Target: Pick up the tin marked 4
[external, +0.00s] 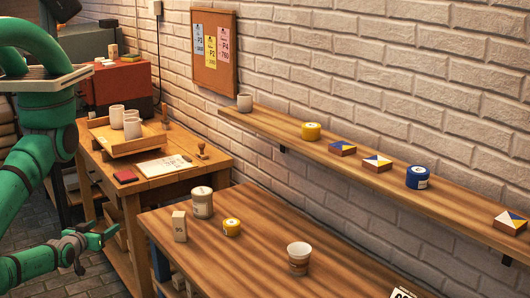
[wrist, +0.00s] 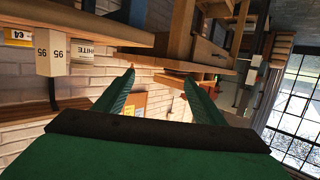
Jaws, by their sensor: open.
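A small yellow tin (external: 231,228) with a white lid stands on the front table in the external view. In the wrist view a yellow tin (wrist: 18,36) is cut by the left edge; its small label seems to show a 4, but is hard to read. A yellow tin (external: 311,132) and a blue tin (external: 417,178) stand on the wall shelf; I cannot read their marks. My gripper (external: 97,248) is open and empty, left of the front table and well apart from the tins. Its fingers (wrist: 158,80) point at the wall in the wrist view.
On the front table (external: 230,270), a box marked 95 (external: 179,226) and a large pale tin (external: 202,202) stand close to the small yellow tin. A cup (external: 299,258) stands to the right. The shelf (external: 370,177) also holds patterned boxes. A wooden tray (external: 140,143) sits on the rear bench.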

